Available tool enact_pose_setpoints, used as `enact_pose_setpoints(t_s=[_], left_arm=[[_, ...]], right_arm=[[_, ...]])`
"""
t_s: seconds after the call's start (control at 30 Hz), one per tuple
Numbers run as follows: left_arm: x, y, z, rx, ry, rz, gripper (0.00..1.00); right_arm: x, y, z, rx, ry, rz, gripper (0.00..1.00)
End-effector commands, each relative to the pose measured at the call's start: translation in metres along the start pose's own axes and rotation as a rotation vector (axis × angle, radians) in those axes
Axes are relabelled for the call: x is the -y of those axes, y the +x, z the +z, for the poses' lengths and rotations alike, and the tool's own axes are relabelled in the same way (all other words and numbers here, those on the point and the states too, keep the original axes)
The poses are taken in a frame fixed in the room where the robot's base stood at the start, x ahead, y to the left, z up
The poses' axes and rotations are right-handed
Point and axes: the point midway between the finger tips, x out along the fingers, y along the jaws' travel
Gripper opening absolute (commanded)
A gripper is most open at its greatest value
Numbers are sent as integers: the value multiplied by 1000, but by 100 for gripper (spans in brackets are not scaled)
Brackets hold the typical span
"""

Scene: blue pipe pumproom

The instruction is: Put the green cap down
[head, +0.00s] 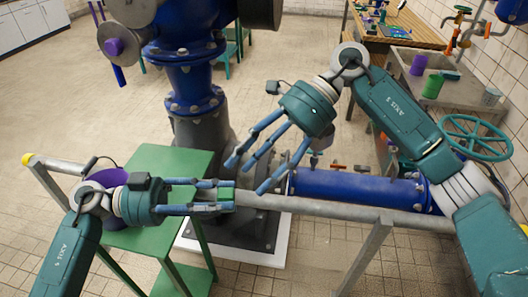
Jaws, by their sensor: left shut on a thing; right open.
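My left gripper (228,195) reaches in from the left, level, above the front right part of the green stand. Its fingers are closed on a small green cap (224,194), mostly covered by the fingers. My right gripper (247,177) comes down from the upper right, open and empty. Its fingertips point down and left, a little to the right of the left fingertips in the picture.
The green stand (178,160) has a bare top at the back. A purple round thing (110,178) shows behind my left wrist. A grey rail (300,203) crosses in front of the blue pipe (350,188). A green handwheel (474,137) is at right.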

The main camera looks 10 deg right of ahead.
Motion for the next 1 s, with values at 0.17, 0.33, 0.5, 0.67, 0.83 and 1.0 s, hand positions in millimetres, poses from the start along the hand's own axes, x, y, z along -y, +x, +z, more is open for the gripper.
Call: enact_pose_setpoints(t_s=[0.17,0.33,0.5,0.67,0.83,1.0], left_arm=[[0,0,0,0,0,0,0],[0,0,0,0,0,0,0],[0,0,0,0,0,0,0],[0,0,0,0,0,0,0],[0,0,0,0,0,0,0],[0,0,0,-1,0,1,0]], right_arm=[[-1,36,0,0,-2,5,58],[-1,62,1,2,-2,4,58],[-1,75,1,3,-2,2,58],[-1,78,1,3,-2,2,58],[-1,78,1,3,-2,2,58],[-1,78,1,4,-2,1,26]])
